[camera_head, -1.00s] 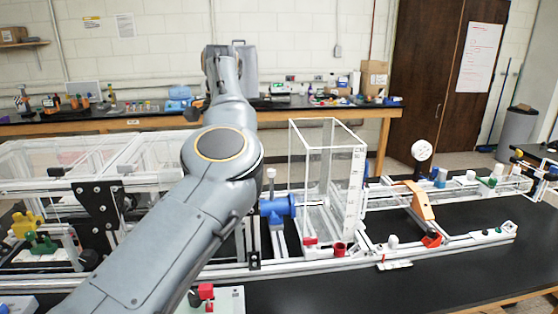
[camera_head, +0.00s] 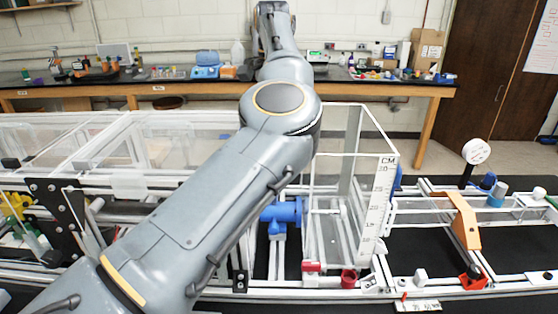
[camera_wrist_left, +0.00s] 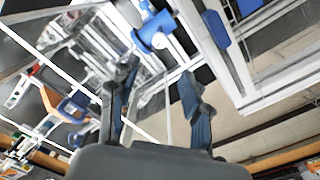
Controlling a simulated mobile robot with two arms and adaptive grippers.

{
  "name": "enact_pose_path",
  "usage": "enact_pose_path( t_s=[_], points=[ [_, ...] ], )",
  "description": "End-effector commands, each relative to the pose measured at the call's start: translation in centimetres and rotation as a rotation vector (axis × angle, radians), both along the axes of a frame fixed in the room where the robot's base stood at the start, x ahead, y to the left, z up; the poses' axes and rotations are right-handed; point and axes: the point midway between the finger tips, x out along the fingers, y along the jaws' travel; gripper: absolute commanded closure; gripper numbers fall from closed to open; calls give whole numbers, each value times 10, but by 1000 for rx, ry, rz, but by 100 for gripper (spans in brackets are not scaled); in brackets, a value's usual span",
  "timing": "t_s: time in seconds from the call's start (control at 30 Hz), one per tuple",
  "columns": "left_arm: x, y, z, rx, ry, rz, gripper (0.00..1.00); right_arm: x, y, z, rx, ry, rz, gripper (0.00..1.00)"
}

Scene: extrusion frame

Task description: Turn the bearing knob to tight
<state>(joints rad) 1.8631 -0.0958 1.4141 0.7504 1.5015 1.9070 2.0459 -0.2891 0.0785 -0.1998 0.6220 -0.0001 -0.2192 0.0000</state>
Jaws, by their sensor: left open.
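I cannot tell for sure which part is the bearing knob. Candidates on the extrusion frame (camera_head: 330,292) are a red knob (camera_head: 348,278) below the clear tank, a red part (camera_head: 472,277) at the foot of an orange bracket (camera_head: 466,220), and a blue fitting (camera_head: 281,213) left of the tank. A blue part (camera_wrist_left: 155,30) with a white round end shows beyond the fingers in the left wrist view. My left gripper (camera_wrist_left: 158,88) is open, its two dark fingers apart with nothing between them. In the head view my left arm crosses the frame and its fingertips cannot be made out. My right gripper is not in view.
The clear tank (camera_head: 391,185) with a centimetre scale stands right of my arm. Black plates (camera_head: 62,218) and clear boxes are at the left. A round white dial (camera_head: 476,151) stands at the right. A cluttered bench (camera_head: 150,88) runs along the back wall.

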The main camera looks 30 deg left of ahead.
Motion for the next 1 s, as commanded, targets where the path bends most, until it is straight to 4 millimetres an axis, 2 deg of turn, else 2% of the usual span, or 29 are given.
enact_pose_path(
  t_s=[0.1, 0.23, 0.37, 0.5, 0.67, 1.0],
  points=[
    [-1, -1, -23, 0, 4, 1, 52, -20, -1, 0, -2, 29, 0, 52],
    [-1, -1, -51, -1, 6, 1, 52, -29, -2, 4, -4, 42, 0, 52],
    [-1, -1, -77, 0, 5, 0, 52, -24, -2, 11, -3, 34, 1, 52],
    [-1, -1, -101, 1, 4, -1, 52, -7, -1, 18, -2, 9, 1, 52],
    [-1, 0, -118, 1, 2, -1, 52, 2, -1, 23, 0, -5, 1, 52],
    [-1, 0, -125, 0, 1, -1, 52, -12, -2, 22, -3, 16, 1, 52]
  ],
)
